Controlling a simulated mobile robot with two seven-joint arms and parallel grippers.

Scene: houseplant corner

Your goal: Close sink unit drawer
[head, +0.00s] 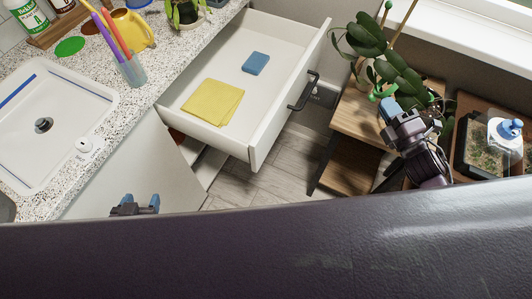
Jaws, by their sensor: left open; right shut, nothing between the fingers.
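The white sink unit drawer (222,77) stands pulled out from under the speckled counter. Its dark bar handle (304,92) is on the front panel, facing right. A folded yellow cloth (212,101) and a blue sponge (256,63) lie inside it. My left gripper (136,203) is open and empty, low in the picture in front of the cabinet, below and left of the drawer. My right gripper (388,108) is shut and holds nothing. It is right of the handle, apart from it, in front of the plant leaves.
A wooden shelf stand (356,116) with a leafy potted plant (372,47) stands right of the drawer. A tray with a blue-and-white bottle (505,132) is at far right. The white sink (48,118) and a cup of brushes (132,69) are at left. Wood floor (262,176) shows below the drawer.

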